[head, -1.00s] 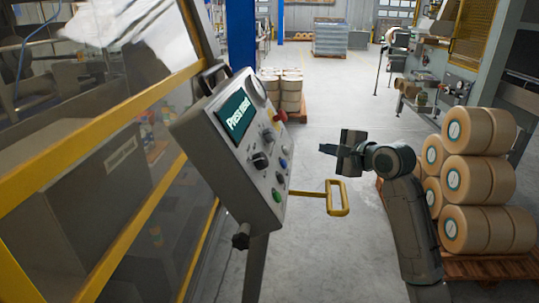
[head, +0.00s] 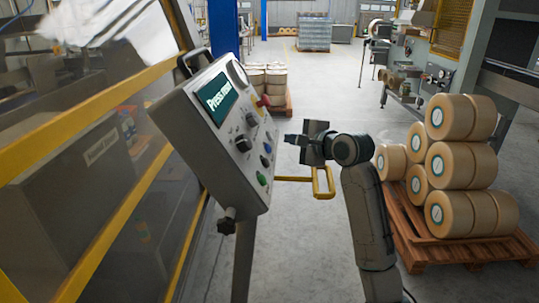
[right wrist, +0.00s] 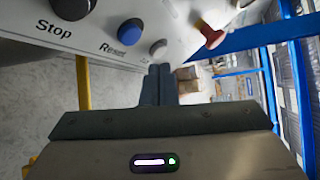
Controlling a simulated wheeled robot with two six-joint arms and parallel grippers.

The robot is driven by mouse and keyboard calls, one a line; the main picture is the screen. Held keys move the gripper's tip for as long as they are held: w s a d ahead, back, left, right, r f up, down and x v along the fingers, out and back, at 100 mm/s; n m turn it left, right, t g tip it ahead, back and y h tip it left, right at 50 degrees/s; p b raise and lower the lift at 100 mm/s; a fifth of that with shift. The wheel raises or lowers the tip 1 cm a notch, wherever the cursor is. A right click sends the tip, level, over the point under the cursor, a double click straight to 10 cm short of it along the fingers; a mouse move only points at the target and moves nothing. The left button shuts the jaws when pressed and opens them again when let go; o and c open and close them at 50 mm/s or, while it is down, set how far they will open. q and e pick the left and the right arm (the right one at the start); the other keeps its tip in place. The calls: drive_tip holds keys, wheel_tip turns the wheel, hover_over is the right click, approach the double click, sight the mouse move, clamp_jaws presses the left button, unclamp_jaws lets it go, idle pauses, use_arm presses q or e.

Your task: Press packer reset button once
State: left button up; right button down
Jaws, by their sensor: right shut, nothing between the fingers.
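The packer's grey control panel (head: 190,122) stands tilted left of centre in the head view, with a lit screen (head: 222,98) reading "Press reset". A blue button (head: 265,161) sits on its lower right face; in the right wrist view this blue button (right wrist: 130,32) has the label "Reset" beside it. My right gripper (head: 288,138) is shut and empty, just right of the panel face, with a gap to it. In the right wrist view its closed fingers (right wrist: 158,85) point at the panel's edge, below and right of the blue button. My left gripper is out of view.
A green button (head: 262,179), black knob (head: 243,143) and red knob (right wrist: 210,35) are close by on the panel. Stacked rolls (head: 450,165) stand on a pallet at right. The floor between is clear.

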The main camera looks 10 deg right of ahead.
sight(269, 148)
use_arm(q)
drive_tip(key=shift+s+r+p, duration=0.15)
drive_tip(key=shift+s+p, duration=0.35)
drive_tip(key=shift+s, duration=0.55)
use_arm(e)
drive_tip(key=shift+w+a+f, duration=0.2)
drive_tip(key=shift+a+f, duration=0.2)
drive_tip(key=shift+a, duration=0.2)
drive_tip(key=shift+w+a+f, duration=0.2)
drive_tip(key=shift+a+f, duration=0.15)
drive_tip(key=shift+a, duration=0.2)
use_arm(q)
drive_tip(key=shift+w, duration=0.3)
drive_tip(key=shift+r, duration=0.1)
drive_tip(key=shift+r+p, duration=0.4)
drive_tip(key=shift+p, duration=0.1)
use_arm(e)
drive_tip(key=shift+w+a+f, duration=0.15)
drive_tip(key=shift+a, duration=0.25)
